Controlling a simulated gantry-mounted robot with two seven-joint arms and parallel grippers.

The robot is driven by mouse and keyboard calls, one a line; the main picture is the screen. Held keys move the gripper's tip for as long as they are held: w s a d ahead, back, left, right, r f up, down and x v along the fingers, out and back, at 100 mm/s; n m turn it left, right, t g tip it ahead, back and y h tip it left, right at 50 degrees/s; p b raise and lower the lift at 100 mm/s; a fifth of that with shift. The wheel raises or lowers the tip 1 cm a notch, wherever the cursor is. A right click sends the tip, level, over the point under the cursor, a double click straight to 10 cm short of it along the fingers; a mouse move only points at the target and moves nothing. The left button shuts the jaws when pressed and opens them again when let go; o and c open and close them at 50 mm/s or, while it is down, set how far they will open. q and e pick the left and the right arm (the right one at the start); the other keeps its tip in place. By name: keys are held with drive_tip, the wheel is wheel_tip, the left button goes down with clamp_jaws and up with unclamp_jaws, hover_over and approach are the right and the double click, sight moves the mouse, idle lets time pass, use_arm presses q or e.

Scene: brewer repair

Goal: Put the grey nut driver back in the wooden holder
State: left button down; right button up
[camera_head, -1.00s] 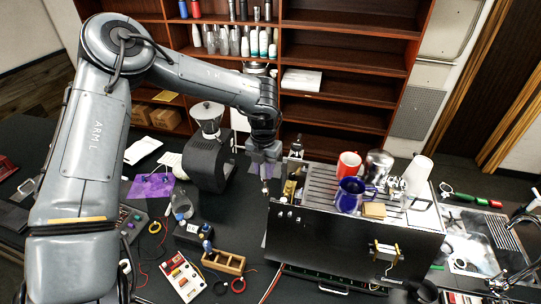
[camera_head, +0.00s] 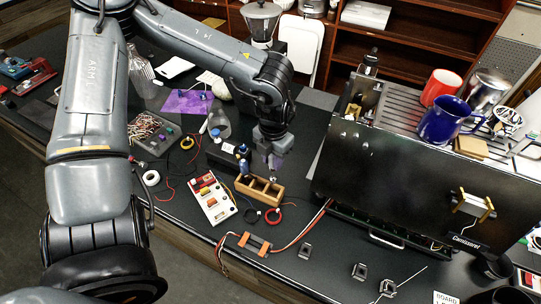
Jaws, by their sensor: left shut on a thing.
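The wooden holder (camera_head: 263,197) lies on the dark bench, a small block with a row of open compartments. A blue-topped tool (camera_head: 243,152) stands upright at its left end. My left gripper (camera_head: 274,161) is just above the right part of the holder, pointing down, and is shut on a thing. Only a small grey tip (camera_head: 273,177) shows below the fingers, consistent with the grey nut driver; the fingers hide the rest. I cannot tell whether the tip is inside a compartment or above it. My right gripper is not in view.
A white panel with coloured parts (camera_head: 213,200) lies left of the holder, and a red wire ring (camera_head: 274,215) lies in front. The large dark brewer (camera_head: 400,180) stands close on the right, with a blue mug (camera_head: 440,122) on top. A clear flask (camera_head: 218,124) stands behind left.

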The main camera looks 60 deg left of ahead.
use_arm(q)
drive_tip(key=shift+f+b, duration=1.3)
drive_tip(key=shift+f, duration=0.45)
drive_tip(key=shift+f+b, duration=0.65)
drive_tip(key=shift+f, duration=0.1)
drive_tip(key=shift+b, duration=0.3)
drive_tip(key=shift+f, duration=0.15)
